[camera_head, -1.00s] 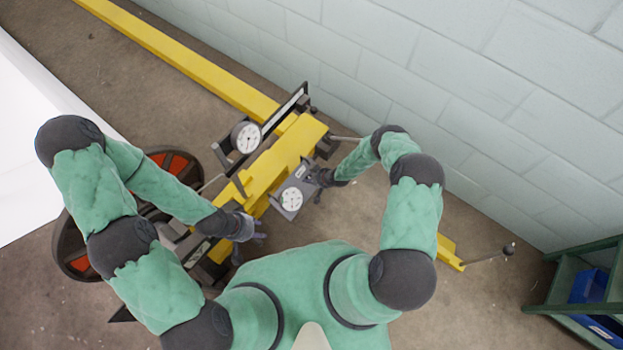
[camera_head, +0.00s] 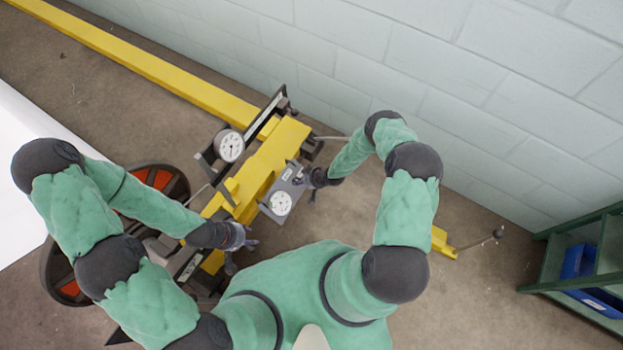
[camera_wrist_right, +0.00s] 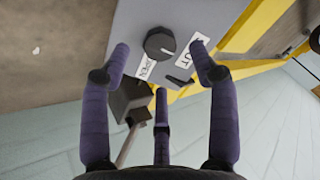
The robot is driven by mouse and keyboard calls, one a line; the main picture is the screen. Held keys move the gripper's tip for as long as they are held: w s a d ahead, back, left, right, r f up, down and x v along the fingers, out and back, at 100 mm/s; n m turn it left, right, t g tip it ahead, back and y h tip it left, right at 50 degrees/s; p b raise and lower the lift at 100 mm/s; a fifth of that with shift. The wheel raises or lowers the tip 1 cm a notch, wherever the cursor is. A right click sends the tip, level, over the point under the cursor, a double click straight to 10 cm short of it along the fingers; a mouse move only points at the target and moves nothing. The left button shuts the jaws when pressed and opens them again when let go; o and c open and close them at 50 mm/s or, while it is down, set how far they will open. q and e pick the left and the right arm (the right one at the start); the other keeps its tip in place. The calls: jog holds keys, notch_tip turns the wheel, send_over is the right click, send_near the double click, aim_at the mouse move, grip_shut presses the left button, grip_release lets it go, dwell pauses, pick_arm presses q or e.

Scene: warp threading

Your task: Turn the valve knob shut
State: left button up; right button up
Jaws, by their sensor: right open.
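The valve knob (camera_wrist_right: 160,43) is a dark round knob with a pale pointer line, on a grey panel (camera_wrist_right: 204,14) in the right wrist view. A white label (camera_wrist_right: 192,52) ending in "UT" is at its right, and another label (camera_wrist_right: 147,66) is below it. My right gripper (camera_wrist_right: 161,55) is open, its purple fingers spread to both sides of the knob and a third finger below, apparently not touching it. In the head view my right gripper (camera_head: 310,182) is at the panel's upper right side. My left gripper (camera_head: 243,243) is near the yellow frame's lower end; its opening is unclear.
The panel carries a white dial gauge (camera_head: 280,203), and a second gauge (camera_head: 229,146) stands further left. A yellow beam (camera_head: 140,60) runs along the block wall (camera_head: 400,60). An orange-and-black wheel (camera_head: 172,183) is at left, and a green shelf (camera_head: 540,275) at right.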

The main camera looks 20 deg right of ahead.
jog(key=v, duration=0.7)
jog(key=shift+s, duration=0.1)
dwell(0.5)
